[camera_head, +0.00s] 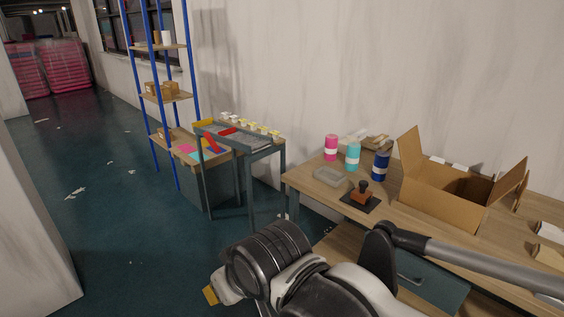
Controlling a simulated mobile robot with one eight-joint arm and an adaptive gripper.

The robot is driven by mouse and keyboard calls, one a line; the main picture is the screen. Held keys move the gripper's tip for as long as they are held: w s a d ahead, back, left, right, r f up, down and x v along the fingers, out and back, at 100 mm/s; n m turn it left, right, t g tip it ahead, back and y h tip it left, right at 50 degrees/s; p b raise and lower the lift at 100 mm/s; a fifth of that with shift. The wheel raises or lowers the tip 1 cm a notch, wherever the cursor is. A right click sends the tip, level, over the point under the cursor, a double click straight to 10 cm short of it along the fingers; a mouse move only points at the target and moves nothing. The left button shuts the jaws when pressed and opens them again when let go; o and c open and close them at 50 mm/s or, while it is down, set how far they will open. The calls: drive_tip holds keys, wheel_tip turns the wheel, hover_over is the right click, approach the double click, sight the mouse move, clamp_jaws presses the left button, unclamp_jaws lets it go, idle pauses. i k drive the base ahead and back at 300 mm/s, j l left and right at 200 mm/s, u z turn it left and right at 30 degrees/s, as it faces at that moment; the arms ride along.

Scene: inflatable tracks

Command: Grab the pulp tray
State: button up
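A small, shallow grey tray (331,178), which looks like the pulp tray, lies flat near the front left of the wooden table (308,186). It is unobstructed, and its inside looks empty. My arm crosses the bottom of the view, in front of and below the table, and runs out at the right edge. Nothing of my arm touches the tray.
A black and orange stamp-like tool (362,194) is right of the tray. Pink (331,147), teal (353,156) and blue (380,163) cylinders stand behind. An open cardboard box (445,196) is further right. A grey stand (245,143) and blue-post shelf (160,95) are left; floor is open.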

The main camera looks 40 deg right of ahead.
sight(330, 177)
drive_tip(key=i, duration=2.15)
drive_tip(key=i+z, duration=0.2)
drive_tip(key=z, duration=0.25)
drive_tip(key=i+j+z, duration=0.1)
drive_tip(key=z, duration=0.35)
drive_tip(key=i+j+z, duration=0.2)
drive_tip(key=z, duration=0.25)
drive_tip(key=i+j+z, duration=0.25)
drive_tip(key=z, duration=2.35)
